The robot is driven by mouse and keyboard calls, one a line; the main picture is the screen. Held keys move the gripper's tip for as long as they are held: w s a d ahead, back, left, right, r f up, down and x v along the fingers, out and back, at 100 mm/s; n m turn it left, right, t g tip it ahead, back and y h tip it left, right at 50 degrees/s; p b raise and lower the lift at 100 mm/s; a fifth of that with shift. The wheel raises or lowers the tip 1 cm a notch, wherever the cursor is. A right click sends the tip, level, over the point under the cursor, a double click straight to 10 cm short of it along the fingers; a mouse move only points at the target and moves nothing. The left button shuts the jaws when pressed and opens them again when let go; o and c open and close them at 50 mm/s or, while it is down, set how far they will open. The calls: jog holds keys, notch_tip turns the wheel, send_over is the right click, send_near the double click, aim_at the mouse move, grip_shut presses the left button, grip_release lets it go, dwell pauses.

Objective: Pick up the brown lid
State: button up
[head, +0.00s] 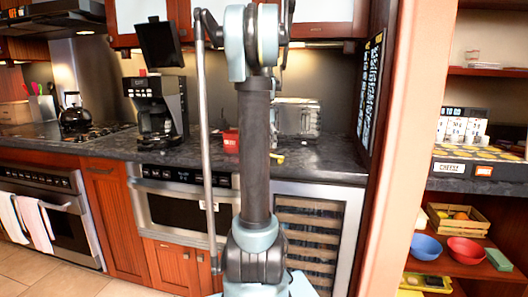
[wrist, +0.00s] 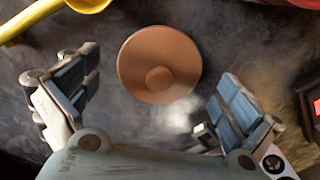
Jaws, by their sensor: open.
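The brown lid (wrist: 160,48) is a round disc with a small round knob in its middle. It lies on the dark countertop in the wrist view, at the upper middle. My gripper (wrist: 156,82) is open, with one finger at the left and one at the right of the picture. The lid shows between and a little beyond the fingers, and neither finger appears to touch it. Its height above the lid is hard to tell. In the head view my own arm blocks the middle of the counter, and I cannot make out the lid or the gripper there.
A yellow utensil (wrist: 40,20) lies at the upper left of the wrist view. A red object (wrist: 314,103) is at the right edge. In the head view, a coffee maker (head: 158,108) and a toaster (head: 297,118) stand on the counter. A wall edge (head: 385,170) bounds the right.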

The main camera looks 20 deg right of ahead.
jog(key=shift+c, duration=0.2)
jog(key=shift+s, duration=0.1)
jog(key=c, duration=1.5)
